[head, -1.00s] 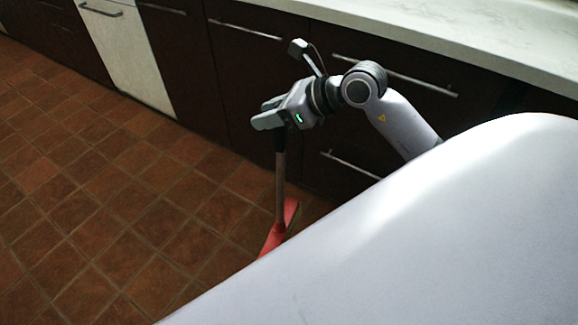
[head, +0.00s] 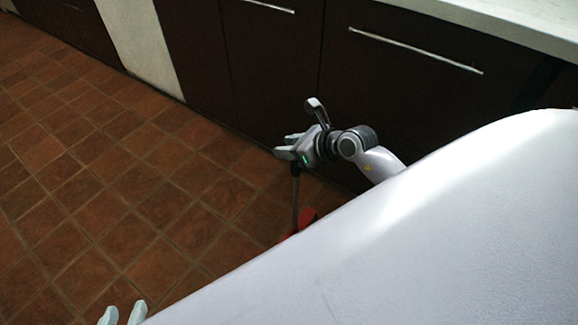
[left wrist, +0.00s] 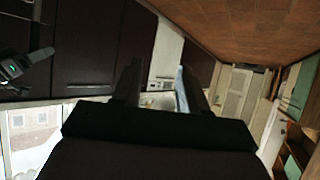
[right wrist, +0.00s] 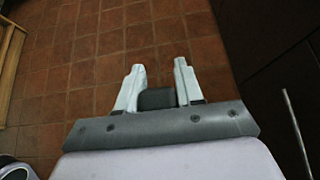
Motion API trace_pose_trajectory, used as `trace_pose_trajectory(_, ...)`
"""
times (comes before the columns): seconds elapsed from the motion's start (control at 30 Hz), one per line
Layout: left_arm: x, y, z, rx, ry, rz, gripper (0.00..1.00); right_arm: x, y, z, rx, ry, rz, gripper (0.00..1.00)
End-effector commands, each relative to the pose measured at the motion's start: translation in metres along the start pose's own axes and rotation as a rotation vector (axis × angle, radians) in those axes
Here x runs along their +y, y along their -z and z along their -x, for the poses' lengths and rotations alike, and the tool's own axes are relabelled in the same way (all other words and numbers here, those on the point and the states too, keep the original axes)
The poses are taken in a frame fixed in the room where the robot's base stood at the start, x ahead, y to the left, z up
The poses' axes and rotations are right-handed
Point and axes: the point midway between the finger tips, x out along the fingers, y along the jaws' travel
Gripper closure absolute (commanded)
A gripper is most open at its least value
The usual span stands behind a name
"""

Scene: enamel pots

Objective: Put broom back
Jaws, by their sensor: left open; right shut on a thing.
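The broom has a grey handle (head: 295,200) and a red head (head: 306,217), partly hidden behind my own white body. My right gripper (head: 287,146) is shut on the top of the handle, and the broom hangs nearly upright below it. In the right wrist view, the dark handle end (right wrist: 157,98) sits between the two fingers of my right gripper (right wrist: 158,75). My left gripper (head: 122,314) shows only its fingertips at the bottom edge of the head view. In the left wrist view it (left wrist: 160,85) is open with nothing between its fingers.
Dark cabinets (head: 400,100) with bar handles run along the back under a pale countertop (head: 500,25). A white panel (head: 143,45) stands among them. The tiled floor (head: 110,190) to the left is clear. In the right wrist view, a wooden edge (right wrist: 10,65) shows at the left.

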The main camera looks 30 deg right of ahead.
Motion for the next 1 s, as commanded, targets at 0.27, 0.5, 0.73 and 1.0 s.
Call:
trace_pose_trajectory(0.27, 0.004, 0.007, -0.004, 0.03, -0.015, 0.005, 0.57, 0.0, 0.017, -0.013, -0.004, 0.0, 0.0, 1.0)
trace_pose_trajectory(0.5, 0.015, 0.011, -0.013, 0.061, -0.061, 0.064, 0.57, 0.0, 0.046, -0.032, -0.003, 0.0, 0.0, 1.0)
trace_pose_trajectory(0.73, 0.016, 0.011, -0.013, 0.059, -0.066, 0.069, 0.57, 0.0, 0.045, -0.032, -0.005, 0.001, 0.001, 1.0)
trace_pose_trajectory(1.0, 0.016, 0.01, -0.013, 0.059, -0.07, 0.075, 0.57, 0.0, 0.049, -0.034, 0.0, -0.001, 0.001, 0.38)
